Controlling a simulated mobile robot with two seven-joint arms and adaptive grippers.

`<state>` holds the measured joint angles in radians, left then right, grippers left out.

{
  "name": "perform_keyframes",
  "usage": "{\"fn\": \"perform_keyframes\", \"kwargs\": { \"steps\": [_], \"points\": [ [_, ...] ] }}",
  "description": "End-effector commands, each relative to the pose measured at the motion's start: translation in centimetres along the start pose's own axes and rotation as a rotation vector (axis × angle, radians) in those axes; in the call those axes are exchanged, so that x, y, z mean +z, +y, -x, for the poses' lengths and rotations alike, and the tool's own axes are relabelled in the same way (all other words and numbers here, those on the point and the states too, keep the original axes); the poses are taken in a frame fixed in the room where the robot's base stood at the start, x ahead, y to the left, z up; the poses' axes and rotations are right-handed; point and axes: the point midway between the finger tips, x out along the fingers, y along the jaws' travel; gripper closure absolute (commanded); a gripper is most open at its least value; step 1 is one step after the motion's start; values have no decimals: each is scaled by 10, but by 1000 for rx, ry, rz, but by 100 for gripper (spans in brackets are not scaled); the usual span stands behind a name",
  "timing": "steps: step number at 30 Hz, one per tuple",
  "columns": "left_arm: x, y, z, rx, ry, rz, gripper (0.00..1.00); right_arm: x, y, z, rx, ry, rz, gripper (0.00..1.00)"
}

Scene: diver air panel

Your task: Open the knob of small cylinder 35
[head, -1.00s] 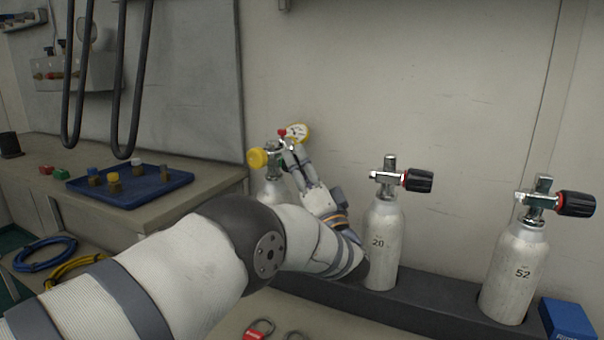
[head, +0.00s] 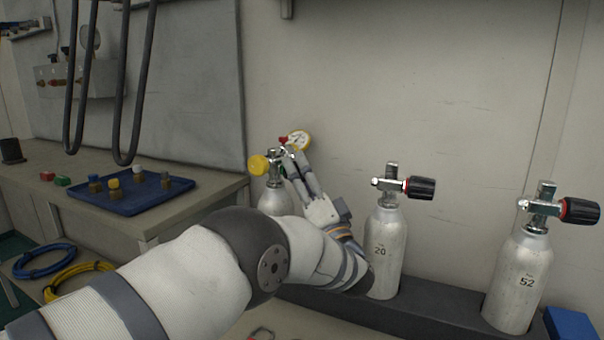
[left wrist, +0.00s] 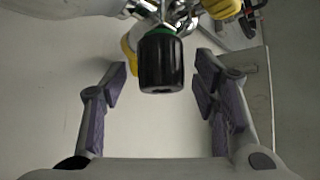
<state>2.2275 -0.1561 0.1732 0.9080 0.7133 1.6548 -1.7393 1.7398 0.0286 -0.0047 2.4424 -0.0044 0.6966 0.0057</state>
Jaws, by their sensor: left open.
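The leftmost small cylinder (head: 272,201) stands in the rack, with a yellow part (head: 258,165) and a gauge (head: 299,139) at its top. Its number is hidden behind my arm, so I cannot confirm that it is 35. My left gripper (head: 296,166) is at its valve, on the right side. In the left wrist view, a black knob with a green ring (left wrist: 161,62) sits between the open fingers of my left gripper (left wrist: 163,78), with gaps on both sides. My right gripper is not in view.
Cylinder 20 (head: 384,255) and cylinder 52 (head: 519,282) stand to the right in the dark rack (head: 425,318), both with black knobs. A bench at left holds a blue tray (head: 134,203) with small fittings. Dark hoses (head: 136,85) hang above it. A blue box (head: 571,324) is at lower right.

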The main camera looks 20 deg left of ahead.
Motion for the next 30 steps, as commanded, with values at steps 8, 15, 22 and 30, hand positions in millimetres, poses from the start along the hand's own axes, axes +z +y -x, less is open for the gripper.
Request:
{"fn": "perform_keyframes", "kwargs": {
  "steps": [8,15,22,30],
  "points": [
    [-1,1,72,6,4,0,46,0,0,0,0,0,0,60],
    [0,0,111,3,2,1,46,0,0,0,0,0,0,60],
    [0,0,114,2,1,1,46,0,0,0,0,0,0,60],
    [10,-6,102,109,-91,390,46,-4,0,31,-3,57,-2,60]
  ]
}}
